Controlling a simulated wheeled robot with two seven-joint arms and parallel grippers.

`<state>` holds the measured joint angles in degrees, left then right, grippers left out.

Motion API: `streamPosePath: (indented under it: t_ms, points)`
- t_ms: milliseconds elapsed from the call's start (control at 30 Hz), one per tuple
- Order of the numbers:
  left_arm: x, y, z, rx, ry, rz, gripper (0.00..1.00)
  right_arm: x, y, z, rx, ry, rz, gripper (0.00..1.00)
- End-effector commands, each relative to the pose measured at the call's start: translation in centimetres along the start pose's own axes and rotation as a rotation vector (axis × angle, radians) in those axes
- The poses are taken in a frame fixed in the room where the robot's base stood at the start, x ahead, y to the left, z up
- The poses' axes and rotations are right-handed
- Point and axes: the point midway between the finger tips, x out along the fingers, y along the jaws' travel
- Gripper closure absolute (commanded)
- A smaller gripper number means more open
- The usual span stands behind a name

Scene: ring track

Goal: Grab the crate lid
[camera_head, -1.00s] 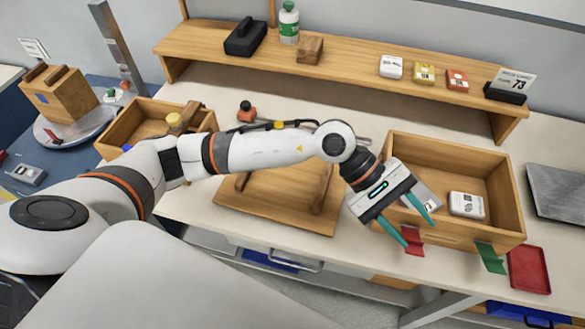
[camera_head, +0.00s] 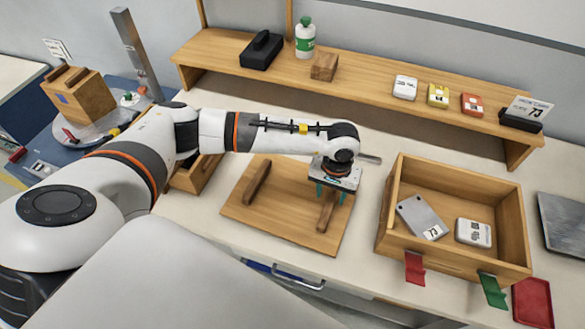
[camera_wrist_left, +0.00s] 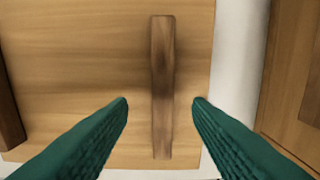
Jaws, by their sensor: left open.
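The crate lid (camera_head: 282,226) is a flat wooden board lying on the counter, with two dark wooden bars on top. My left gripper (camera_head: 332,194) is above the right bar (camera_head: 326,212) in the head view, pointing down. In the left wrist view the green fingers are open on either side of this bar (camera_wrist_left: 162,95), with gaps on both sides and nothing held. The left bar (camera_head: 257,182) is free, and its edge shows at the left of the wrist view (camera_wrist_left: 8,110). My right gripper is not in view.
An open wooden crate (camera_head: 458,256) stands right of the lid, holding a grey card (camera_head: 420,216) and a white box (camera_head: 473,233). Red (camera_head: 414,268) and green (camera_head: 493,291) tabs hang on its front. A shelf (camera_head: 370,88) with small items runs behind. A red tray (camera_head: 533,303) lies at right.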

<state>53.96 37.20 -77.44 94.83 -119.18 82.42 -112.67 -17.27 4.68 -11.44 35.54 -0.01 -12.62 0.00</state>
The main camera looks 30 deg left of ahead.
Motion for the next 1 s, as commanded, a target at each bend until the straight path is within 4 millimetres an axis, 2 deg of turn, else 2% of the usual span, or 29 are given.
streamPosePath:
  t_ms: [133, 300, 567, 833, 867, 1000]
  points:
    - [1.9, -0.3, -0.1, -0.001, 0.007, 0.002, 0.55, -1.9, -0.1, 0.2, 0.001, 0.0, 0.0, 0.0]
    - [4.1, -0.3, 0.0, 0.0, 0.005, 0.001, 0.55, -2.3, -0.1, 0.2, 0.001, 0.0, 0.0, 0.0]
    - [4.6, -0.2, 0.1, 0.0, 0.002, 0.0, 0.55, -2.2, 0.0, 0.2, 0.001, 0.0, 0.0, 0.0]
    - [4.6, -0.2, 0.1, 0.0, 0.002, -0.001, 0.97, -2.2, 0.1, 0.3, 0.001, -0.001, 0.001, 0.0]
    - [4.6, -0.2, 0.1, 0.0, 0.002, -0.001, 1.0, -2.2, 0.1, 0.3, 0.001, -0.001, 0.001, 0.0]
    - [4.5, -0.3, 0.1, 0.0, 0.001, -0.001, 1.0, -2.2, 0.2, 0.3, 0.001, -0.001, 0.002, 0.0]
